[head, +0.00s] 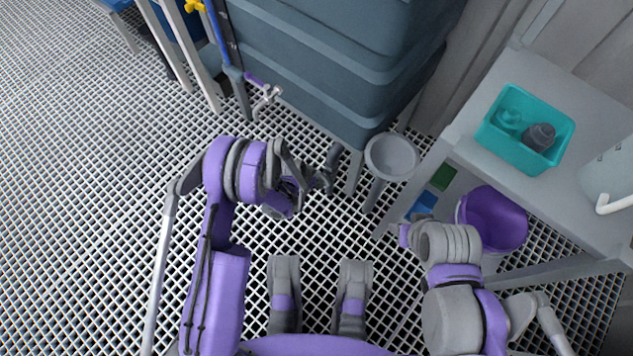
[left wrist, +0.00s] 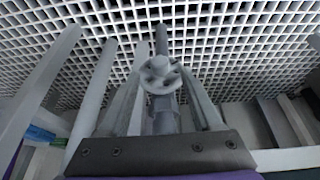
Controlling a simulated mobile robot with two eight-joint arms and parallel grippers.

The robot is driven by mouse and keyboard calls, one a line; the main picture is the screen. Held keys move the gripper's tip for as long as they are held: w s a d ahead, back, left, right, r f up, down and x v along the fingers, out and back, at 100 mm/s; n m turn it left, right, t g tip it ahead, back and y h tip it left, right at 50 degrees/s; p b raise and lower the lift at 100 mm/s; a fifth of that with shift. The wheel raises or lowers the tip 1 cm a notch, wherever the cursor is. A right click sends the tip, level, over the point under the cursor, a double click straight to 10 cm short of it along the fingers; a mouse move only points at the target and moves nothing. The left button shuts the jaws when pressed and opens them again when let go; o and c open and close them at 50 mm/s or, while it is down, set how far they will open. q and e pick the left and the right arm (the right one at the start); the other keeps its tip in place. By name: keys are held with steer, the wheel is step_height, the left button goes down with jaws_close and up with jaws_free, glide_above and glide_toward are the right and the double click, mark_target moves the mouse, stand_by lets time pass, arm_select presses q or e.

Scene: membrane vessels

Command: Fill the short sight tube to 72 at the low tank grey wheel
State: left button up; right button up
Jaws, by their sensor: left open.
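The grey wheel (left wrist: 160,75), a small round handwheel with holes on a grey stem, is in the middle of the left wrist view. My left gripper (left wrist: 162,90) is open, with a finger to each side of the stem behind the wheel. Whether they touch it I cannot tell. In the head view my left gripper (head: 318,180) is beside a dark grey pipe (head: 333,157) under the big blue-grey tank (head: 330,65). An upright blue tube (head: 216,35) beside a dark strip runs along the tank's left side; its level is unreadable. My right arm is lower right; its fingers cannot be made out.
A pale valve (head: 267,98) with a purple lever sits left of the tank. A grey funnel (head: 392,157) stands to its right. A grey bench (head: 560,70) holds a teal bin (head: 500,140); a purple bucket (head: 494,218) is below.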

arm_select(q)
steer(key=shift+b+x, duration=0.4)
steer(key=shift+x, duration=1.75)
jaws_close()
